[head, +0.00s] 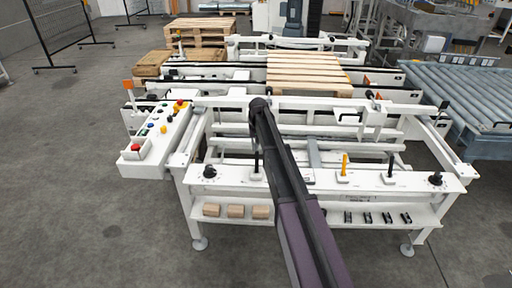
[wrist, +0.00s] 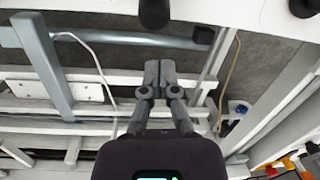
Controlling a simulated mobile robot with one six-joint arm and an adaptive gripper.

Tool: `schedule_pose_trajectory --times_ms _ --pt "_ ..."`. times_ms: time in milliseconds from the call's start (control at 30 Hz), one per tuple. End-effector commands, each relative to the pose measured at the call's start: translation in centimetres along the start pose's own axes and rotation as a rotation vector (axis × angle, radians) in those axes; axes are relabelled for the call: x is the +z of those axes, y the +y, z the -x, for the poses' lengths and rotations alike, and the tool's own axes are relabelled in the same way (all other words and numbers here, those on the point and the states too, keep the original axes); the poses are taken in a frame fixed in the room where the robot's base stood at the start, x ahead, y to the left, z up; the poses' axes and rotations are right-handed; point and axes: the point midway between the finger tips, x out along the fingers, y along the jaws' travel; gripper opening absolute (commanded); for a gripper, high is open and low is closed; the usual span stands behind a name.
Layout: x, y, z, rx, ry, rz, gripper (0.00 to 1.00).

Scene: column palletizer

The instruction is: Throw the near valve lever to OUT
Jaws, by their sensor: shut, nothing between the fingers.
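Several upright levers stand on the white front rail of the machine in the head view: a black one (head: 257,161) beside my arm, a yellow one (head: 345,164) and another black one (head: 391,165). I cannot tell from any readable label which is the near valve lever or where OUT lies. In the wrist view my gripper (wrist: 158,68) is shut and empty, over the gap inside the frame. A dark rounded knob (wrist: 154,12), apparently the left black lever's top, shows past the fingertips, apart from them. In the head view my arm hides the gripper.
Black dials (head: 209,172) and (head: 436,179) sit at the rail's ends. A button panel (head: 158,135) stands at left, a wooden pallet (head: 305,74) behind. A lower shelf (head: 330,213) holds small blocks and black parts.

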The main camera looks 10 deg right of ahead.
Motion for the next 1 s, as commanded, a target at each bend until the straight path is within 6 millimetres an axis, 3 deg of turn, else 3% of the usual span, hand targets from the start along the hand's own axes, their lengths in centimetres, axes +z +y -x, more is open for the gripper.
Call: schedule_pose_trajectory --times_ms 233,600,1000 --pt "0.0 0.1 -1.7 0.0 0.0 0.0 0.0" --pt "3.4 0.1 -0.1 0.0 0.0 -0.001 0.0" --pt "3.8 0.1 -0.1 0.0 0.0 -0.002 0.0"
